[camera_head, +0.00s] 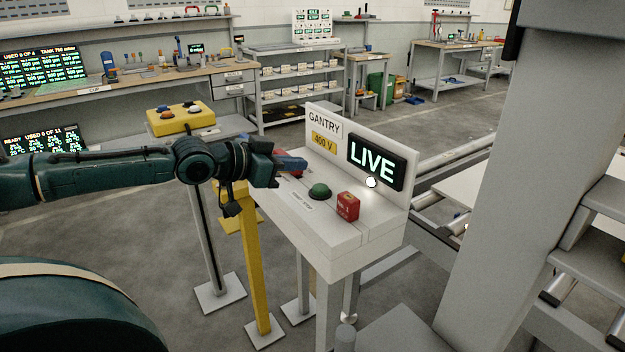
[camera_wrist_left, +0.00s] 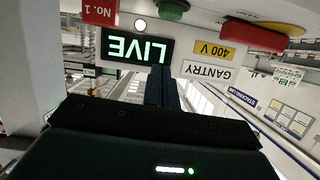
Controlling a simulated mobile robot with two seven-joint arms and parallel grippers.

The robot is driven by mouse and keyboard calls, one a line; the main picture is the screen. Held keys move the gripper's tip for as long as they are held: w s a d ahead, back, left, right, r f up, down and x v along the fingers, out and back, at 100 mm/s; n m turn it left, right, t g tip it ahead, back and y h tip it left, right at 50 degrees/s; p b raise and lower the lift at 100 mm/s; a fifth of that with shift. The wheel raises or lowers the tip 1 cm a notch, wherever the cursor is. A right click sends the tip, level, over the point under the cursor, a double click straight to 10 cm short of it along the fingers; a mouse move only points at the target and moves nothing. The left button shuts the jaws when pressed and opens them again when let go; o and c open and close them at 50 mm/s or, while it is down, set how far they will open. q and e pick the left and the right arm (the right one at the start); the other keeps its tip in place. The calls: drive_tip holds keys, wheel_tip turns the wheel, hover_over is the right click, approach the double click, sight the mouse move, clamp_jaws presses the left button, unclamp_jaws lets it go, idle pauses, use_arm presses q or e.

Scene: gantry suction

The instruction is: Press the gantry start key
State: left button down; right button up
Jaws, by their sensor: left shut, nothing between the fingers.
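The white gantry console (camera_head: 334,235) stands in the middle of the head view. On its top are a green dome button (camera_head: 319,191) and a red block (camera_head: 348,206). A red piece is mostly hidden behind my left gripper (camera_head: 300,164), which is shut and empty above the console's left part. The wrist view, upside down, shows the green button (camera_wrist_left: 173,10), the red block marked No. 1 (camera_wrist_left: 100,12) and a long red piece on yellow (camera_wrist_left: 252,36). The shut fingers (camera_wrist_left: 163,85) are apart from the green button.
The console's back panel reads GANTRY, 400 V, and a LIVE display (camera_head: 376,162) glows beside a lit white lamp (camera_head: 371,182). A yellow button box (camera_head: 180,120) stands behind my left arm. A grey column (camera_head: 500,170) rises at the right, beside a roller conveyor (camera_head: 450,165).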

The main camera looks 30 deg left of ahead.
sight(320, 190)
use_arm(q)
drive_tip(key=shift+p+x, duration=0.35)
drive_tip(key=shift+x, duration=0.65)
drive_tip(key=x, duration=0.3)
drive_tip(key=shift+w+r+p, duration=0.1)
drive_tip(key=shift+p, duration=0.3)
wheel_tip(320, 190, down, 3)
drive_tip(key=shift+a+f, duration=0.1)
drive_tip(key=shift+f, duration=0.6)
use_arm(e)
drive_tip(key=shift+s+d+f, duration=0.15)
drive_tip(key=shift+d, duration=0.2)
